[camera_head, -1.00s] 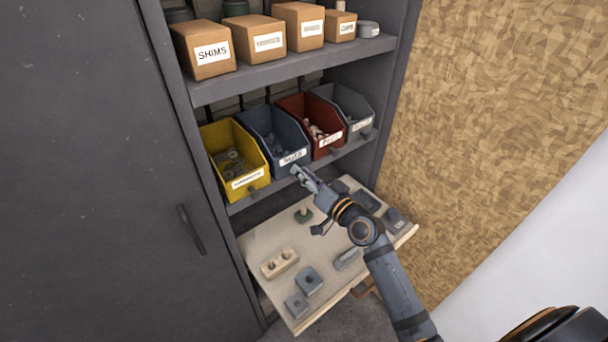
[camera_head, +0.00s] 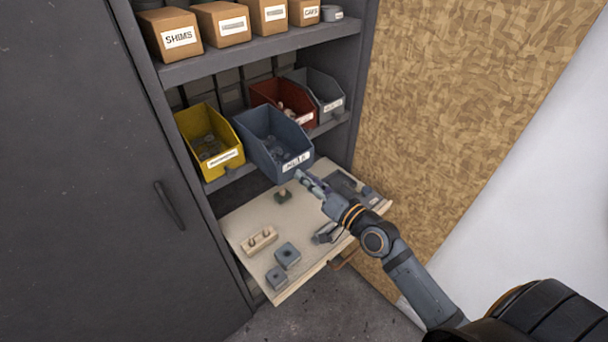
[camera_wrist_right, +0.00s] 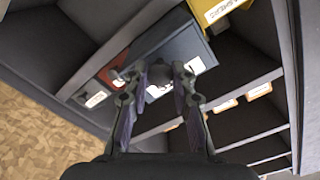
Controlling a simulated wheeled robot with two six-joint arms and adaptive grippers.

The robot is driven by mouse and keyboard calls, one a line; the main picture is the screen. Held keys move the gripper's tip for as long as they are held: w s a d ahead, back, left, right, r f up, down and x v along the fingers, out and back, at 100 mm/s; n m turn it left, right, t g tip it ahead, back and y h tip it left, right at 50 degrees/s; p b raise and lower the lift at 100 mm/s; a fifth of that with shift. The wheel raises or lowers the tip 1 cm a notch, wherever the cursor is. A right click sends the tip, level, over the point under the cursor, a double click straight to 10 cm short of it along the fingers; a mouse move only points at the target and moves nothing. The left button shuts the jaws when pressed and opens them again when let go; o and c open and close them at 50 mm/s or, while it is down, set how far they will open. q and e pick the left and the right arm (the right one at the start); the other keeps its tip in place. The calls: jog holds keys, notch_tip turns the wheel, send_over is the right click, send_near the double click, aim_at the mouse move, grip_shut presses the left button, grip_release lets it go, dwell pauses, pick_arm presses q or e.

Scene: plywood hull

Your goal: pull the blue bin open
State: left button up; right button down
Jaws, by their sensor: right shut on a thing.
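The blue bin (camera_head: 272,138) holds small dark parts and has a white label on its front. It juts out from the shelf, ahead of its neighbours, above the pull-out board. My right gripper (camera_head: 303,177) is at the bin's lower front, by the label. In the right wrist view my right gripper (camera_wrist_right: 160,75) has its two fingers closed on the dark handle on the front of the blue bin (camera_wrist_right: 195,50). The fingers partly hide the handle and label. My left gripper is not in view.
The yellow bin (camera_head: 209,150) stands to the left, the red bin (camera_head: 268,93) and grey bin (camera_head: 318,92) to the right. The pull-out board (camera_head: 250,222) with several fixtures lies below. A closed cabinet door (camera_head: 75,190) is at the left.

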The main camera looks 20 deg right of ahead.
jog(key=shift+w, duration=0.2)
jog(key=c, duration=1.2)
grip_release()
jog(key=shift+o, duration=0.5)
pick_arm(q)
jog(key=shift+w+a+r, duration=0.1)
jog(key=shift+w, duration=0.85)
pick_arm(e)
notch_tip(320, 180, up, 10)
